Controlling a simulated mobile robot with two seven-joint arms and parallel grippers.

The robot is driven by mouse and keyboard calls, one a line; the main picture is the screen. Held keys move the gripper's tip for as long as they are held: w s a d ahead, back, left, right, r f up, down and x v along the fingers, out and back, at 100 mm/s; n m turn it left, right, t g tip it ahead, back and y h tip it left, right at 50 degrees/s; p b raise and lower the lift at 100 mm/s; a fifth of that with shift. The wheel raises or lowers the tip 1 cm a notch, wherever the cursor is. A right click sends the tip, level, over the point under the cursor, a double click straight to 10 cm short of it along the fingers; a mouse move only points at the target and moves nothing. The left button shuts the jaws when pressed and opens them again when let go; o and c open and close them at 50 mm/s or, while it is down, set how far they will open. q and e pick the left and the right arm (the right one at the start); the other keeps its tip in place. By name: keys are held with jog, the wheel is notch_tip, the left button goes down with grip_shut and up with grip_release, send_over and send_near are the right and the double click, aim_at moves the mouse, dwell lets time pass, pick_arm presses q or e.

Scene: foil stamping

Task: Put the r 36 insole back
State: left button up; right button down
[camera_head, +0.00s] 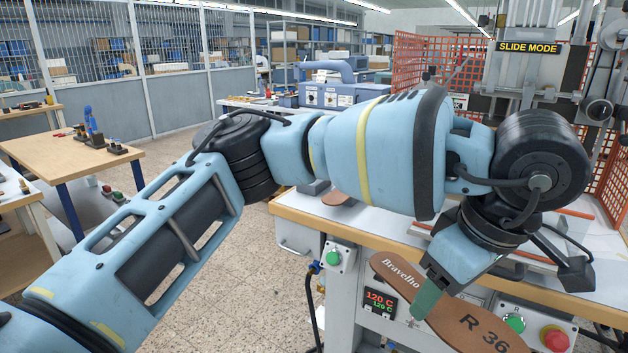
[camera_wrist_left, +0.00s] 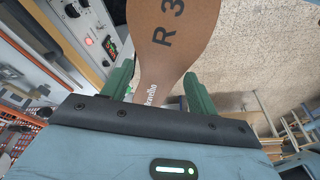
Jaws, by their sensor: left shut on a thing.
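The brown insole (camera_head: 470,322), marked "R 36" and "Bravelho", is held in front of the machine table, tilted, with its marked face up. My left gripper (camera_head: 427,298) is shut on its narrow middle. In the left wrist view the insole (camera_wrist_left: 172,40) lies between the two green fingers of the left gripper (camera_wrist_left: 158,88). The insole's far part is hidden behind the gripper body in that view. My right gripper is not in view.
The stamping machine's white table (camera_head: 360,222) has a wooden front edge. Another brown piece (camera_head: 336,197) lies on it, partly hidden by my arm. A green button (camera_head: 515,323) and a red button (camera_head: 555,338) are close to the insole. A wooden workbench (camera_head: 62,150) stands at left.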

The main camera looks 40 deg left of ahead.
pick_arm(q)
jog(key=s+a+f+m+t+h, duration=0.1)
jog(key=s+a+f+m, duration=0.1)
jog(key=a+f+m, duration=0.2)
jog(key=s+a+f+m+t+h, duration=0.1)
jog(key=a+f+m, duration=0.3)
jog(key=f+m, duration=0.6)
jog(key=shift+s+m+t+h, duration=0.3)
jog(key=shift+s+m+h, duration=0.2)
jog(key=shift+s+m, duration=0.25)
jog(key=shift+s+a, duration=0.1)
jog(key=shift+a, duration=0.05)
